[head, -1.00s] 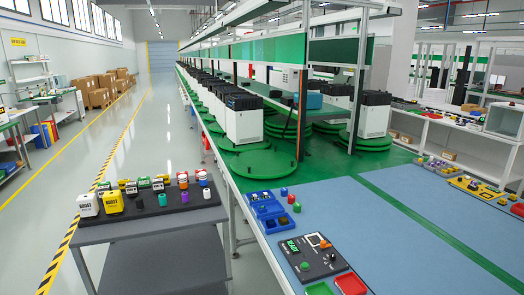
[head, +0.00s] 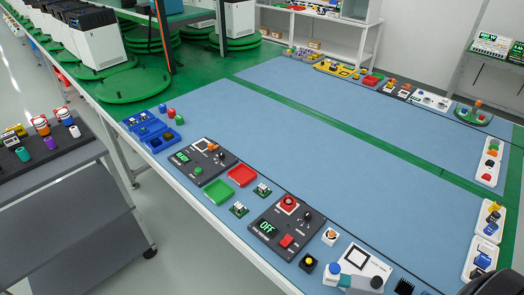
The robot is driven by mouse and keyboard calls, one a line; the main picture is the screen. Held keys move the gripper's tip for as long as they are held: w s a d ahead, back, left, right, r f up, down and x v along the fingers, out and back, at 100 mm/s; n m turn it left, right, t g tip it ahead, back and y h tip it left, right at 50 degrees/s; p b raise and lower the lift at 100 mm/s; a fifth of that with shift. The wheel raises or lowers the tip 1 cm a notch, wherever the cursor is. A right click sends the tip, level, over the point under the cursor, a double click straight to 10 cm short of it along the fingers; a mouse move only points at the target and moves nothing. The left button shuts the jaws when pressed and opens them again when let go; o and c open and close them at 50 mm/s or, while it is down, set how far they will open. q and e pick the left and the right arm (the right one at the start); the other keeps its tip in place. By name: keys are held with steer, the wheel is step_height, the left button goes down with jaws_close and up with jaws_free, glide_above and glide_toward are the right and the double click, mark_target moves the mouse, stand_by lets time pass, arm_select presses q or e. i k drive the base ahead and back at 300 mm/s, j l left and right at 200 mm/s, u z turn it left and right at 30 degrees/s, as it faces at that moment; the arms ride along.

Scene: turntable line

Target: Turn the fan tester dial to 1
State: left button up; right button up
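A dark panel with a green display reading OFF (head: 267,227) lies on the blue bench near the front edge. It looks like the fan tester, though its small lettering is hard to read. A black dial (head: 307,216) is at its right side. A red round button (head: 288,203) sits at its top, and a red switch (head: 286,241) is near its lower edge. The dial's pointer setting is too small to tell. Neither of my grippers can be made out in the head view.
Left of the panel are small green boards (head: 238,209), a red tray (head: 242,175), a green tray (head: 218,191) and another dark panel (head: 215,154). A white plate (head: 372,262) is to its right. A dark shape (head: 492,284) fills the lower right corner. The bench middle is clear.

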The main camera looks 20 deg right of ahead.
mark_target(307, 215)
steer(key=l+z, duration=0.2)
steer(key=z, duration=0.15)
steer(key=l+z, duration=0.2)
steer(key=z, duration=0.2)
steer(key=k, duration=0.05)
